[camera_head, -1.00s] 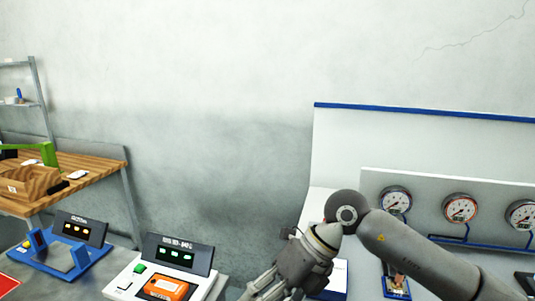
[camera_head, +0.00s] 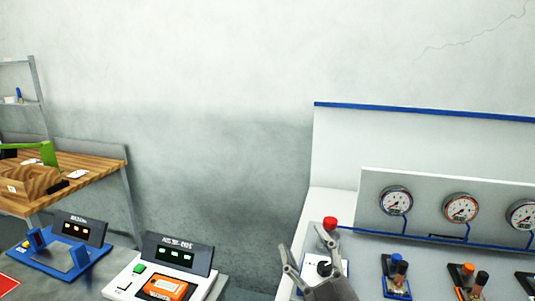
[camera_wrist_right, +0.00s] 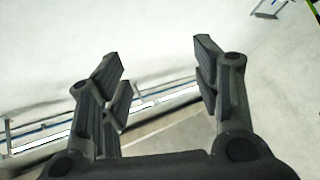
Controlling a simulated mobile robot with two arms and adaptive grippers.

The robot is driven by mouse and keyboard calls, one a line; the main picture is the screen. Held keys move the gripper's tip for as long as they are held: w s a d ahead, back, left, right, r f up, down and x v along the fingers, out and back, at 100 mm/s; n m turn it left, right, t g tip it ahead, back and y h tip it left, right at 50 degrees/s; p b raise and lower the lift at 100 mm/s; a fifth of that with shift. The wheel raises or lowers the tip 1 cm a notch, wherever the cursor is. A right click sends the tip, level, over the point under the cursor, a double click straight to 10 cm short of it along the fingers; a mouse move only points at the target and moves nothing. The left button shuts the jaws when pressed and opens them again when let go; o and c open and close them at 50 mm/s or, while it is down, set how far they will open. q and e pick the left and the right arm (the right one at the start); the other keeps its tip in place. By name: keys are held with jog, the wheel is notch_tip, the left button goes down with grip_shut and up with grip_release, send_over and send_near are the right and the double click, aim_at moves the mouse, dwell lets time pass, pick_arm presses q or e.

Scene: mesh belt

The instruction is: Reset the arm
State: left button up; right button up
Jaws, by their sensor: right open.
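My right gripper (camera_head: 312,262) is at the bottom of the head view, in front of the white bench with the gauges. Its fingers are spread, with nothing between them. In the right wrist view the right gripper (camera_wrist_right: 160,85) also shows both fingers wide apart and empty, with a pale wall and floor behind. The right arm is mostly below the head view. My left gripper is not in view.
A red knob (camera_head: 330,223) stands close beyond the right gripper. Gauges (camera_head: 461,208) line the panel, with valve blocks (camera_head: 397,277) below. A device with an orange unit (camera_head: 166,288) and a blue cradle (camera_head: 48,262) stand left. A wooden table (camera_head: 95,172) is farther back.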

jog(key=s+d+f+m+g+h, duration=0.4)
jog(key=d+f, duration=0.1)
jog(key=f, duration=0.6)
jog(key=s+d+f+m+g+h, duration=0.3)
jog(key=s+d+f+g, duration=0.15)
jog(key=f, duration=0.55)
jog(key=s+d+f+m+g, duration=0.1)
jog(key=s+d+f+g, duration=0.1)
jog(key=s+f+g, duration=0.5)
jog(key=s+d+f+g, duration=0.15)
jog(key=s+f, duration=0.25)
jog(key=s, duration=0.7)
jog(key=s+f+g, duration=0.1)
jog(key=s+f, duration=0.2)
jog(key=f, duration=2.5)
jog(key=s+d+f+g, duration=0.1)
jog(key=s+d+f, duration=0.2)
jog(key=s+f, duration=1.2)
jog(key=shift+s, duration=0.55)
